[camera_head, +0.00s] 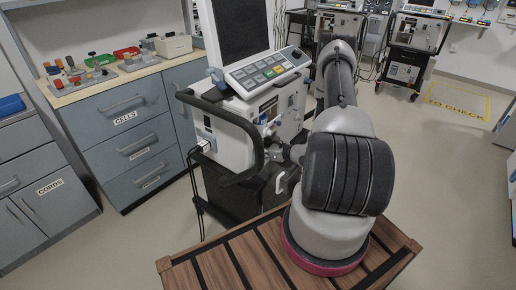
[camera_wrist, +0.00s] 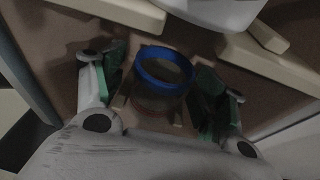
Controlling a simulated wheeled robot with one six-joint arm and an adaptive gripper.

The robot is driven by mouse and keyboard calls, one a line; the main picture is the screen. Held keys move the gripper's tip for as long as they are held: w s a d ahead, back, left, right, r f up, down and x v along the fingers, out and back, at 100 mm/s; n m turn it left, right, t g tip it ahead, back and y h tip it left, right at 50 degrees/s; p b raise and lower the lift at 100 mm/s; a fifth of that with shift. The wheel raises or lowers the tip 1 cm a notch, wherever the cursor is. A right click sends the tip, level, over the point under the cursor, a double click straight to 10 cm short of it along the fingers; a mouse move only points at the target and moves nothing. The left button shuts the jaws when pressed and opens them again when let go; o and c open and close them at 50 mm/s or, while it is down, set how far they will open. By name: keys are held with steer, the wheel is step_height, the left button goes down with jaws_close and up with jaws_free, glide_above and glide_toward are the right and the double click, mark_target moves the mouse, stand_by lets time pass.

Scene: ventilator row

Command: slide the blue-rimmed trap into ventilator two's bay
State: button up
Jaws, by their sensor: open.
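In the wrist view, the blue-rimmed trap (camera_wrist: 160,97) is a clear cup with a thick blue ring at its top. My gripper (camera_wrist: 160,80) is open, with one green-padded finger on each side of the trap. Whether either pad touches it is not clear. Pale bars lie close beside and beyond the trap on a brown surface. In the head view, my arm reaches to a white ventilator (camera_head: 225,125) with a dark screen and a button panel. My gripper is mostly hidden there, and I cannot see the trap. No number is readable on the ventilator.
A slatted wooden top (camera_head: 225,262) is in front. Grey drawers (camera_head: 125,135) carrying small coloured parts stand left, with a CORDS cabinet (camera_head: 50,195) beside them. More ventilators (camera_head: 412,45) stand behind, near a yellow floor marking (camera_head: 458,100). The right floor is mostly clear.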

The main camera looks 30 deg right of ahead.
steer(key=v, duration=1.2)
